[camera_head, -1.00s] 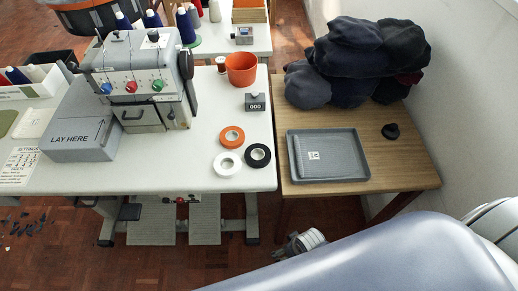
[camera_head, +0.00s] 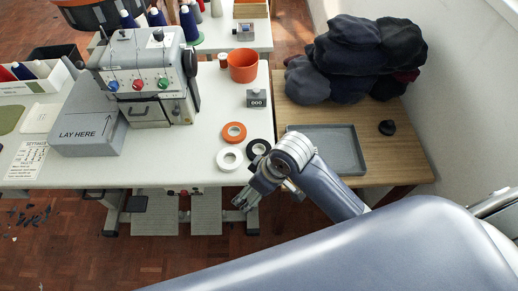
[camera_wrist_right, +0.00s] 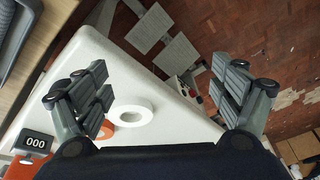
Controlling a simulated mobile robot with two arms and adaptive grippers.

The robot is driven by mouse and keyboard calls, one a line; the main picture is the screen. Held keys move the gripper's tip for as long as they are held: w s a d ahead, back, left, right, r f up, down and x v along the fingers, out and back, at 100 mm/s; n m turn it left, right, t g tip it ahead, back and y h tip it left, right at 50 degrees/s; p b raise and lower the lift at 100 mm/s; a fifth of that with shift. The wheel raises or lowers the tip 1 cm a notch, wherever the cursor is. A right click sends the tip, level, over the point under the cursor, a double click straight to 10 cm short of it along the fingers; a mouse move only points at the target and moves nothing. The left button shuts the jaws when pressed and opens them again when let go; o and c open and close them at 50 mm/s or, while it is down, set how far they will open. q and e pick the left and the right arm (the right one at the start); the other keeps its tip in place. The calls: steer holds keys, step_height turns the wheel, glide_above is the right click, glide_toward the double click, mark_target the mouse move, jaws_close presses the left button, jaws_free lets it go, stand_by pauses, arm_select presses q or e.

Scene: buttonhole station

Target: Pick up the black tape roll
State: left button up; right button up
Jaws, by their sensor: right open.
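The black tape roll (camera_head: 258,141) lies flat on the white table near its front right corner, partly covered by my right arm in the head view. A white tape roll (camera_head: 230,158) is beside it on the left, and an orange roll (camera_head: 233,132) is behind them. My right gripper (camera_head: 243,199) is open and empty, in front of the black roll at the table's front edge. In the right wrist view its fingers (camera_wrist_right: 160,92) are spread wide, with the white roll (camera_wrist_right: 132,112) between them. I cannot make out the black roll there. My left gripper is not in view.
A grey tray (camera_head: 350,131) sits on the wooden side table (camera_head: 402,165), partly behind my right arm. A dark round object (camera_head: 387,127) and a pile of dark caps (camera_head: 355,55) are there too. The sewing machine (camera_head: 150,75), orange cup (camera_head: 243,66) and "000" counter (camera_head: 256,98) stand farther back.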

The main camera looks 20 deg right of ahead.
steer(key=w+n, duration=0.1)
steer(key=w, duration=0.1)
steer(key=w+r+n+g, duration=0.1)
steer(key=w, duration=0.1)
steer(key=w+r+n+h, duration=0.1)
steer(key=w, duration=0.1)
steer(key=shift+w+d+r, duration=0.15)
steer(key=shift+w+r, duration=0.1)
steer(key=shift+w, duration=0.15)
steer(key=n+g+h, duration=0.1)
steer(key=g+h, duration=0.1)
glide_toward(262, 153)
step_height(262, 153, down, 7)
steer(key=shift+s+r+p, duration=0.1)
steer(key=shift+s+p, duration=0.05)
steer(key=shift+p, duration=0.5)
steer(key=c, duration=1)
